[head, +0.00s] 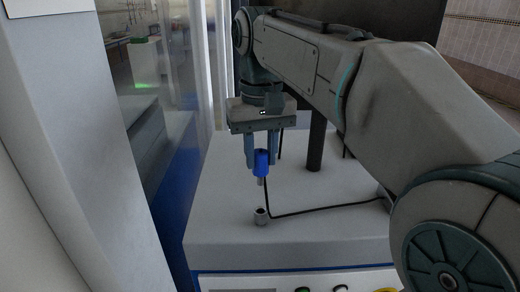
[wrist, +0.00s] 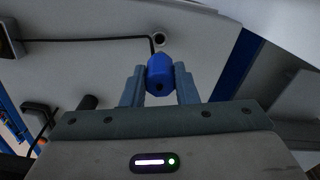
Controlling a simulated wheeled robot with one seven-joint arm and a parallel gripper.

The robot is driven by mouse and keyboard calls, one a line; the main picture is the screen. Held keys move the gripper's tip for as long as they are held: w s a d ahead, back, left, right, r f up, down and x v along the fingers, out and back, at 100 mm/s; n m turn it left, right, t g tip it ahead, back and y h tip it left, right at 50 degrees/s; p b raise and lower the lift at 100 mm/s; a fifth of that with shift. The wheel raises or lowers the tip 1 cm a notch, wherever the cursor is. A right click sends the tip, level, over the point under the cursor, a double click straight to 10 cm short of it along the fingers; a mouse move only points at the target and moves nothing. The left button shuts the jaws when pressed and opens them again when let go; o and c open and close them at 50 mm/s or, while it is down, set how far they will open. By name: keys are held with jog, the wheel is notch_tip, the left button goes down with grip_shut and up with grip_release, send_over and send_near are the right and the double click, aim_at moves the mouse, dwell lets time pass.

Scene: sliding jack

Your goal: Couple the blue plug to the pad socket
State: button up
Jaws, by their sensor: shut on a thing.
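The blue plug (head: 261,162) is held between the fingers of my gripper (head: 261,160), above the white bench top. Its metal tip points down. The pad socket (head: 261,216), a short grey metal cylinder, stands upright on the bench below the plug, with a clear gap between them. In the wrist view my gripper (wrist: 160,85) is shut on the plug (wrist: 159,76). The socket (wrist: 157,42) shows beyond the plug, partly hidden by it.
A black cable (head: 320,209) runs across the white bench (head: 222,195) to the right. A dark post (head: 316,145) stands behind the gripper. A clear panel and blue-edged frame lie to the left. The bench around the socket is otherwise clear.

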aim_at(261, 178)
jog(key=shift+f+b, duration=2)
jog(key=shift+f, duration=0.9)
jog(key=shift+f+b, duration=0.95)
jog(key=shift+f, duration=1.1)
jog(key=o, duration=1.1)
jog(key=shift+r, duration=0.1)
notch_tip(261, 178, up, 14)
jog(key=shift+f+p, duration=0.15)
jog(key=shift+p, duration=0.65)
